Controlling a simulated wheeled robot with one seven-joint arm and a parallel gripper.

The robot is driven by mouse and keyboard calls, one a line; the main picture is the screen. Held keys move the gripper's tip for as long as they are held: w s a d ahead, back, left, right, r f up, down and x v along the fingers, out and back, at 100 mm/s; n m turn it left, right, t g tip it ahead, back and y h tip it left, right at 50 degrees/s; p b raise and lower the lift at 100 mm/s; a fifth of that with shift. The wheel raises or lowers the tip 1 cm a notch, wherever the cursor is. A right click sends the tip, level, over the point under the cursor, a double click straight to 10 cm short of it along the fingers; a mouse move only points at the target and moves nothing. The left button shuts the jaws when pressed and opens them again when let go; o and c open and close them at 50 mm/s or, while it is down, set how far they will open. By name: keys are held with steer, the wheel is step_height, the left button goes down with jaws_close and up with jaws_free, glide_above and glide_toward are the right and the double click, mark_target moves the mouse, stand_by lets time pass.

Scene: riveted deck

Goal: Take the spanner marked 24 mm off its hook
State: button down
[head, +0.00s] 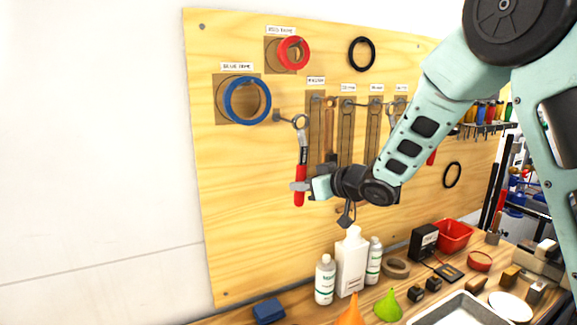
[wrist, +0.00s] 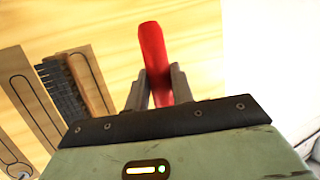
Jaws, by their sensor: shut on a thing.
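A spanner with a red grip (head: 300,187) and a grey ring head hangs upright in front of the pegboard's left part in the head view. My gripper (head: 301,186) is shut on its red grip, low on the handle. In the wrist view the red grip (wrist: 152,50) stands between the two grey fingers (wrist: 158,88). The ring head is close to a dark peg (head: 277,116); I cannot tell whether it touches it. Any size mark on the spanner is too small to read. Outlined spanner places with small labels (head: 376,87) are partly behind my arm.
A wooden-handled brush (head: 330,125) hangs right of the spanner; its dark bristles (wrist: 62,88) show in the wrist view. Blue (head: 247,101) and red (head: 294,53) tape rolls hang above. Bottles (head: 351,262) and a red bin (head: 454,235) stand on the bench below.

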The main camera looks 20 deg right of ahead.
steer(key=shift+s+d, duration=0.1)
steer(key=shift+s, duration=0.65)
steer(key=s+d+b, duration=0.1)
steer(key=s, duration=0.6)
steer(key=shift+s+d, duration=0.3)
steer(key=shift+s, duration=0.05)
